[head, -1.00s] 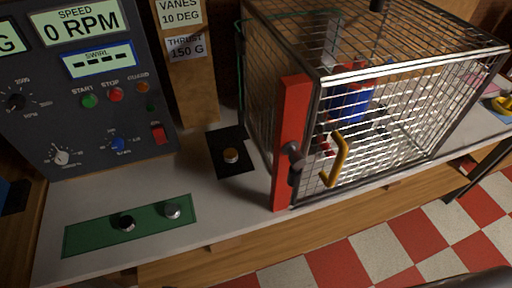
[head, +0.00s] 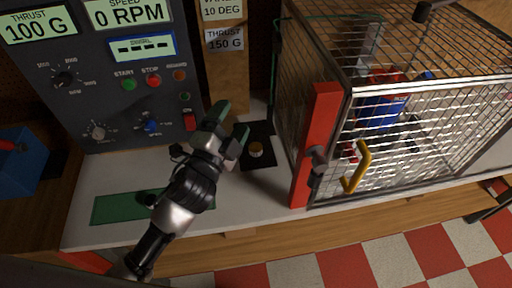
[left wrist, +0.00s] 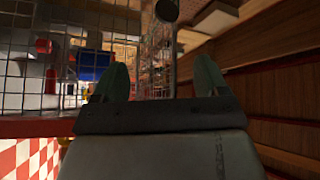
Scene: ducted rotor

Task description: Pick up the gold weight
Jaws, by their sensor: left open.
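The small gold weight (head: 256,150) sits on a black pad (head: 259,165) on the bench, between the control panel and the wire cage. My left gripper (head: 230,121) is open, with its green fingers apart, just left of and above the gold weight in the head view. Nothing is between the fingers. In the left wrist view the open left gripper (left wrist: 161,80) shows against the cage, and I cannot make out the gold weight there. My right gripper is not in view.
The wire cage (head: 430,120) with its red post (head: 316,145) and yellow handle (head: 357,167) stands close right of the pad. The control panel (head: 100,90) is behind left. A green mat (head: 120,207) lies partly behind my left arm. A blue bin (head: 28,165) is far left.

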